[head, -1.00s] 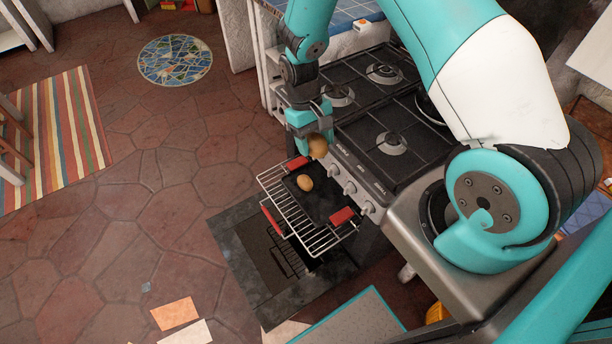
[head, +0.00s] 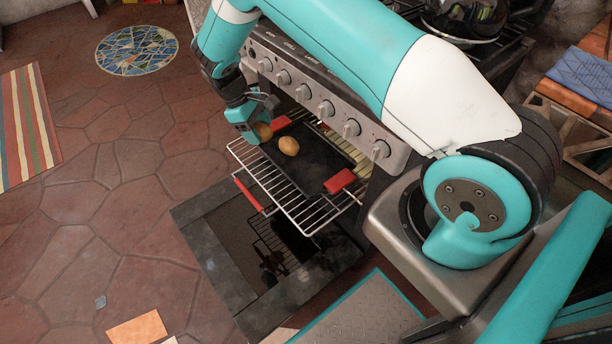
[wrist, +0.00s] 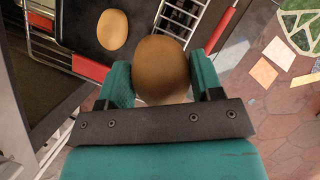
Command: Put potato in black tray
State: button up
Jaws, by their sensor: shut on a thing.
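My gripper (head: 246,128) is shut on a brown potato (head: 263,131). In the wrist view the held potato (wrist: 161,68) sits between the two teal fingers. The black tray (head: 312,160) with red handles rests on a wire oven rack that is pulled out. Another potato (head: 289,145) lies on the tray near its far end; it also shows in the wrist view (wrist: 113,29). In the head view the held potato appears at the tray's far-left end. In the wrist view it appears beside the tray, and I cannot tell its height above the rack.
The wire rack (head: 285,205) sticks out of the oven above the open oven door (head: 215,230). The stove front with knobs (head: 326,109) stands just behind the tray. Open stone floor (head: 90,230) lies to the left.

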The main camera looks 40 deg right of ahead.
jog(key=w+a+f+n+b, duration=0.1)
jog(key=f+b, duration=0.2)
jog(key=f, duration=0.1)
jog(key=w+f+b, duration=0.1)
jog(key=f+b, duration=0.2)
jog(key=f, duration=0.1)
jog(key=w+a+f+n+b, duration=0.1)
jog(key=f+b, duration=0.3)
jog(key=shift+w+a+f+n+h, duration=0.2)
jog(key=shift+w+a+n+h, duration=0.1)
jog(key=shift+w+a+h, duration=0.1)
jog(key=b, duration=0.2)
send_over(314, 172)
jog(key=w+a, duration=0.3)
jog(key=shift+a, duration=0.15)
jog(key=shift+s+d, duration=0.75)
jog(key=shift+d, duration=0.15)
jog(key=shift+b+x, duration=0.35)
jog(key=shift+x, duration=0.5)
jog(key=shift+f, duration=0.1)
jog(key=o, duration=0.8)
